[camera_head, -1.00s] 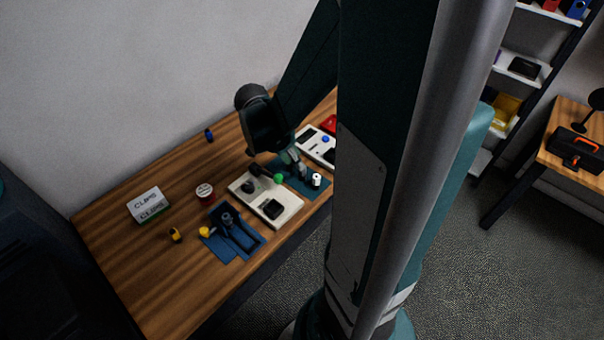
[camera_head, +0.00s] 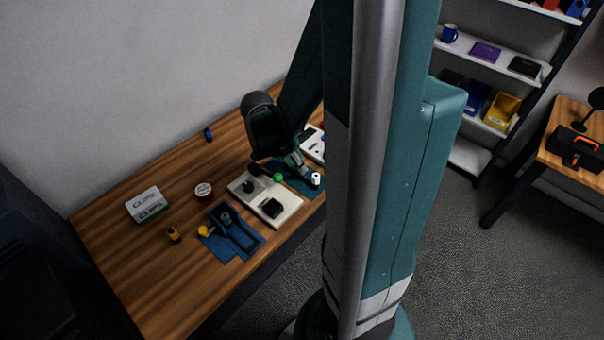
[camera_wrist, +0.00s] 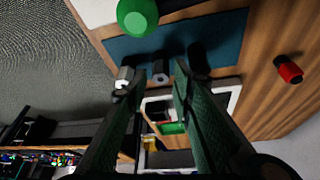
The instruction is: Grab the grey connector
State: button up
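The grey connector (camera_wrist: 160,72) is a small dark grey cylinder on the blue mat in the wrist view, with a white connector (camera_wrist: 125,77) to its left and a black one (camera_wrist: 198,58) to its right. My gripper (camera_wrist: 157,82) is open. Its two green-black fingers show either side of the grey connector in this view, with no contact visible. In the head view my gripper (camera_head: 296,165) is low over the blue mat (camera_head: 309,190), beside the white connector (camera_head: 316,178). I cannot make out the grey connector there.
A pale board (camera_head: 282,217) with a green ball knob (camera_head: 278,177) stands close beside the mat. Another pale board (camera_head: 313,147) is on the other side. A box labelled clips (camera_head: 147,204) and a round tin (camera_head: 203,191) are farther left. A red cylinder (camera_wrist: 289,70) lies on bare wood.

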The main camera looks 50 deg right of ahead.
jog(key=shift+b+x, duration=0.35)
jog(key=shift+x, duration=1.6)
jog(key=c, duration=0.6)
